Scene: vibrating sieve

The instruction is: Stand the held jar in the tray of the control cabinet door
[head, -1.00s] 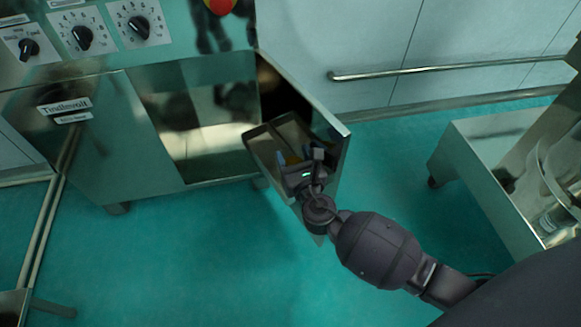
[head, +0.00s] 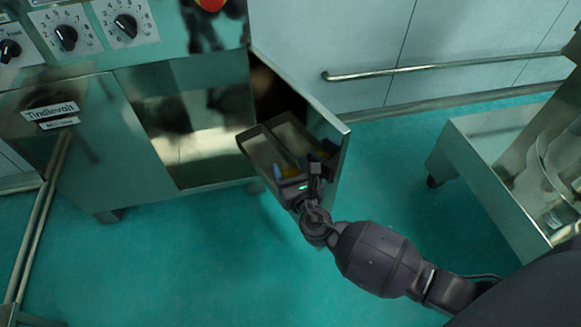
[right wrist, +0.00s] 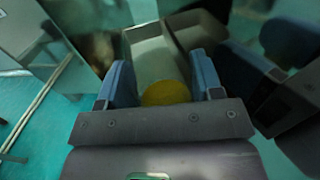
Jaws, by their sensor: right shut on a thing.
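My right gripper (head: 288,173) is at the near end of the metal tray (head: 258,149) on the inner side of the open cabinet door (head: 338,152). In the right wrist view its blue fingers (right wrist: 166,84) are shut on the jar, of which a round yellow top (right wrist: 166,93) shows between them. In the head view only a small yellow bit of the jar shows by the fingers. The tray, with a divider along it, lies beyond the jar in the wrist view (right wrist: 150,55). Whether the jar touches the tray floor is hidden. My left gripper is out of view.
The cabinet (head: 110,160) stands left of the door, with dials (head: 125,24) above. A steel stand (head: 480,170) with clear vessels is at the right. A handrail (head: 440,67) runs along the wall. The green floor between is clear.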

